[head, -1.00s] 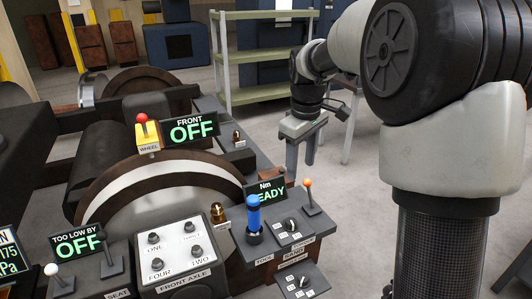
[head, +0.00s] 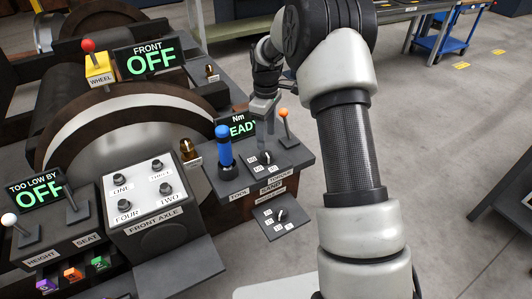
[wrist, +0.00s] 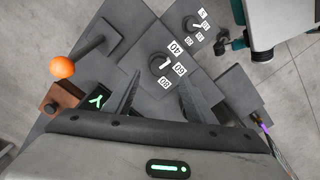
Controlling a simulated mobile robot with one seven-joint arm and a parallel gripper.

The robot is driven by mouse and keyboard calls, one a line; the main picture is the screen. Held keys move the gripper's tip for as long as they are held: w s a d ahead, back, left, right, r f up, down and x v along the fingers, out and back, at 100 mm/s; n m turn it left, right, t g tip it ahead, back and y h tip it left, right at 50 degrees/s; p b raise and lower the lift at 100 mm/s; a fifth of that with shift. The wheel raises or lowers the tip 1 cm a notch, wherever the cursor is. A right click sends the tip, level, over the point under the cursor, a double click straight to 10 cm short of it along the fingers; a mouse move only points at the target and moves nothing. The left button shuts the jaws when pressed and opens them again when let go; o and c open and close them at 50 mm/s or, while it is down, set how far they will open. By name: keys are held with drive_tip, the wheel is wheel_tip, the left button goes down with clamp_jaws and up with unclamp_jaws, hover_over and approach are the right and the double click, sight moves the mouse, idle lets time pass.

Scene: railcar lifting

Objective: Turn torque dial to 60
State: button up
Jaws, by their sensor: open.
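The torque dial (head: 266,157) is a small black knob with a white mark on the dark tool panel, above the word TORQUE. It also shows in the wrist view (wrist: 159,64), beside white number tags that seem to read 40, 60 and 80. Which tag the mark points at, I cannot tell for sure. My gripper (head: 265,132) is over the panel just above this dial. In the wrist view its two fingers (wrist: 160,98) are apart with nothing between them, and the dial lies just beyond their tips. Contact with the knob is not visible.
An orange-knobbed lever (head: 285,118) stands right of the dial and a blue-handled tool (head: 225,152) left. A second dial (head: 281,215) is on the lower panel. Open floor lies to the right.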

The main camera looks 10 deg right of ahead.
sight(266, 153)
wheel_tip(266, 153, down, 8)
drive_tip(key=shift+r+b, duration=0.25)
drive_tip(key=shift+b, duration=0.3)
drive_tip(key=c, duration=1)
drive_tip(key=shift+c, duration=0.2)
drive_tip(key=shift+m, duration=0.4)
drive_tip(key=m+p, duration=0.1)
drive_tip(key=m, duration=0.4)
drive_tip(key=shift+m+p, duration=0.3)
drive_tip(key=m, duration=0.5)
drive_tip(key=shift+p, duration=0.4)
drive_tip(key=shift+m, duration=0.3)
